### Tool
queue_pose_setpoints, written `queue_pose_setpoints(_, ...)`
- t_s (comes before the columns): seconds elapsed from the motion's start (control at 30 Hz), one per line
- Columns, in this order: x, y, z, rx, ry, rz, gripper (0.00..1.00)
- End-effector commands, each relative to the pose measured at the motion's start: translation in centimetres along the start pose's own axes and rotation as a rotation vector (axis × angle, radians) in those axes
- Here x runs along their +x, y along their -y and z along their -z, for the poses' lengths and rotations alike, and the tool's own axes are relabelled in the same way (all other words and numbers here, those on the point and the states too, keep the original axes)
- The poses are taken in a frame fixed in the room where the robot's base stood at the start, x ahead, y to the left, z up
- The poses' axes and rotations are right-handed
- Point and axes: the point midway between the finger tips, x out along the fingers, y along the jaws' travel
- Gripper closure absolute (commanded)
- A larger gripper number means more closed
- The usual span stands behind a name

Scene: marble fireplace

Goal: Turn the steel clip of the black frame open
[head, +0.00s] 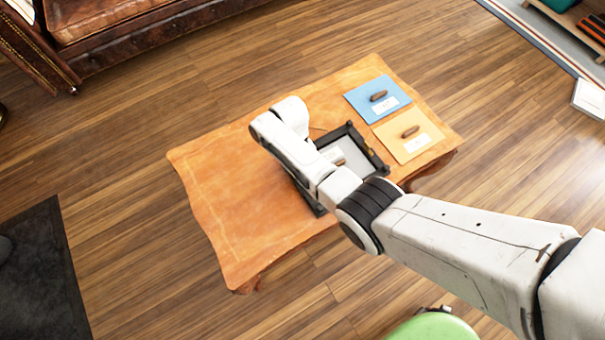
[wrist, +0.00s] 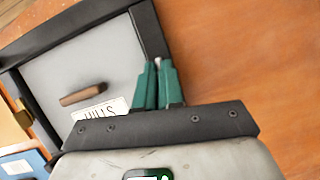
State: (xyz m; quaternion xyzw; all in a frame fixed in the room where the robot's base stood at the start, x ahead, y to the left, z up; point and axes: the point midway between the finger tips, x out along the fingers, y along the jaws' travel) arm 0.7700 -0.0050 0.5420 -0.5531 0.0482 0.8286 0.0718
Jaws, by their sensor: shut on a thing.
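The black frame (head: 376,159) lies on the orange table, partly hidden behind my arm in the head view. In the wrist view the black frame (wrist: 75,38) surrounds a grey panel with a brown peg and a white label. My gripper (wrist: 157,66) has its green fingers close together at the frame's right-hand bar. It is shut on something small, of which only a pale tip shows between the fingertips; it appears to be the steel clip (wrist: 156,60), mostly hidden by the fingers. In the head view my arm hides the fingers.
A blue panel (head: 364,104) and a yellow panel (head: 424,144), each with a brown peg and a label, lie at the table's right. The table (head: 225,190) is bare at the left. A green seat (head: 435,329) stands near the bottom edge, and a leather sofa (head: 130,40) at upper left.

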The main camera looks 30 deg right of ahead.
Motion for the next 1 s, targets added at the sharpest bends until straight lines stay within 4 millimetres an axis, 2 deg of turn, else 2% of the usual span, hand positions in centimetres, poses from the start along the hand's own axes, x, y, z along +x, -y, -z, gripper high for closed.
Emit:
queue_pose_setpoints(0.4, -0.01, 0.16, 0.03, -0.157, -0.002, -0.066, 1.0)
queue_pose_setpoints(0.93, 0.0, 0.19, 0.04, -0.175, -0.002, -0.072, 1.0)
queue_pose_setpoints(0.97, 0.0, 0.19, 0.04, -0.175, -0.002, -0.072, 0.9)
queue_pose_setpoints(1.0, 0.0, 0.18, 0.03, -0.175, -0.002, -0.072, 0.86)
